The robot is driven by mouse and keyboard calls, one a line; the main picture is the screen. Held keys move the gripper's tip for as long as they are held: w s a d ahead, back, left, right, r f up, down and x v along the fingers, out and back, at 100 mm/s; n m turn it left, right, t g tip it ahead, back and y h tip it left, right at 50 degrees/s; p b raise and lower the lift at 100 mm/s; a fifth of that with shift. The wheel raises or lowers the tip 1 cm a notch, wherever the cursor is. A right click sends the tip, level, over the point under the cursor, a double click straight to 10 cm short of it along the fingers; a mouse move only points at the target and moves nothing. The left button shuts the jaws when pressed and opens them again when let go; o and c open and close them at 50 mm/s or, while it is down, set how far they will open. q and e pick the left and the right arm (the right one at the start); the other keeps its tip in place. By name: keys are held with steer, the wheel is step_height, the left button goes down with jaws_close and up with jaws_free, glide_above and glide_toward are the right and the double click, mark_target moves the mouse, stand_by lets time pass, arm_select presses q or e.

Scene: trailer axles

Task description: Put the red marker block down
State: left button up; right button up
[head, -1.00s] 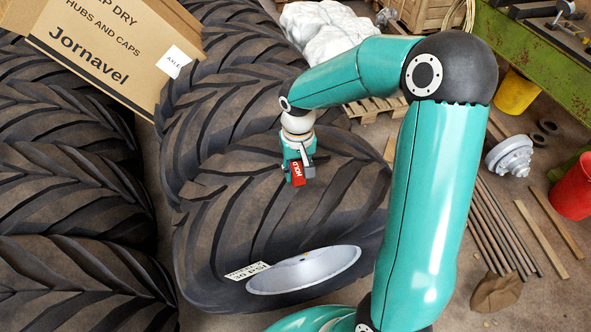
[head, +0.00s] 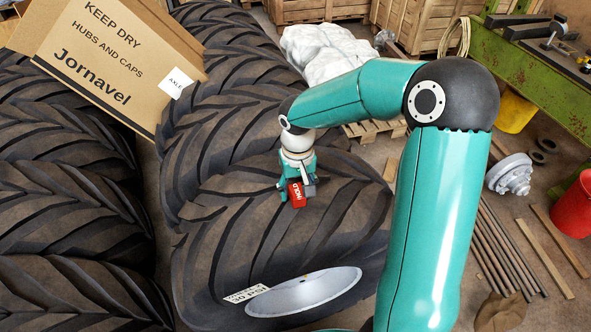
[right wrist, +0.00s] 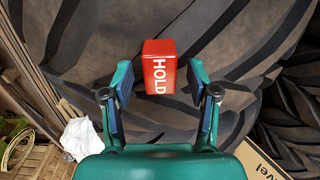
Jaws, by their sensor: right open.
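The red marker block (head: 297,194) with white HOLD lettering sits against the dark tread of a large tyre (head: 245,235) in the head view. My right gripper (head: 298,190) is at the block, its fingers on either side. In the right wrist view the block (right wrist: 160,66) stands between and slightly beyond the two open fingertips, with a gap visible on each side. The tread (right wrist: 225,35) fills the background behind it. Whether the block rests fully on the tread is hard to tell. My left gripper is not in view.
A cardboard box (head: 115,60) lies on the tyres at upper left. A silver hub (head: 303,292) and a pressure label (head: 246,293) show on the near tyre. Metal rods (head: 505,245), planks (head: 545,255) and a red bucket (head: 575,205) lie to the right on the floor.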

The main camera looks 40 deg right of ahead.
mark_target(297, 192)
step_height(297, 192, up, 11)
stand_by(0.3)
stand_by(0.5)
